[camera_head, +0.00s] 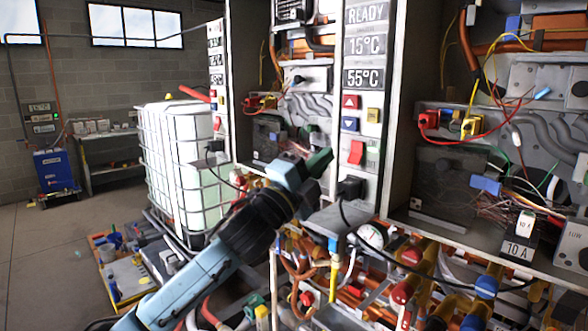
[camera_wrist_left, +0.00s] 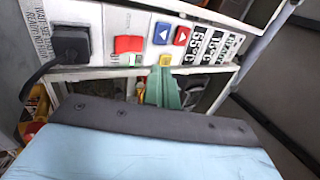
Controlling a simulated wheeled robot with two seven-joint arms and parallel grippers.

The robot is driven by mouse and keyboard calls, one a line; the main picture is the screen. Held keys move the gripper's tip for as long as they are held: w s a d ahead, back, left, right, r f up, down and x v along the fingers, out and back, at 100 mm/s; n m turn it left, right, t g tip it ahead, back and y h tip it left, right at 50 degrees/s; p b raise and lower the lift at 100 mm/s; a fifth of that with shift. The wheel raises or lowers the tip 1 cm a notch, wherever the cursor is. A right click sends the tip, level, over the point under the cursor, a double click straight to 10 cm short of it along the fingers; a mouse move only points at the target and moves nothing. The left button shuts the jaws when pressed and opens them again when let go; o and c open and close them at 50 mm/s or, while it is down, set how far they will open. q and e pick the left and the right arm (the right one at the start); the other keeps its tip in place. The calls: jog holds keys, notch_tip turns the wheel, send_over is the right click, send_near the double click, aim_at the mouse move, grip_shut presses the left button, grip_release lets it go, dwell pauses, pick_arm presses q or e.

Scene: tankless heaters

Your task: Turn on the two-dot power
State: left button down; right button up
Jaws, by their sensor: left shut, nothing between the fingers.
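The heater control panel (camera_head: 365,100) is a narrow white column with READY, 15°C and 55°C displays. A red rocker switch (camera_head: 356,152) sits low on it, above a black plug (camera_head: 350,188). In the left wrist view the red switch (camera_wrist_left: 130,44) lies between the black plug (camera_wrist_left: 72,44) and the arrow buttons. No dot marks are readable. My left gripper (camera_head: 318,162) is shut and empty, left of and slightly below the red switch, apparently apart from it. Its green fingers (camera_wrist_left: 165,88) show in the wrist view near a yellow button (camera_wrist_left: 165,60).
Another panel with a red switch (camera_head: 217,123) stands further left. Open cabinets with wires flank the near panel. Pipes and valves crowd the space below. A white caged tank (camera_head: 180,150) stands behind my left arm. The floor at far left is mostly clear.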

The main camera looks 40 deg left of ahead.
pick_arm(q)
jog(key=s, duration=0.3)
jog(key=s+b, duration=0.1)
jog(key=s, duration=0.1)
jog(key=shift+s+a+f, duration=0.1)
jog(key=shift+s+a, duration=0.2)
jog(key=shift+s, duration=0.05)
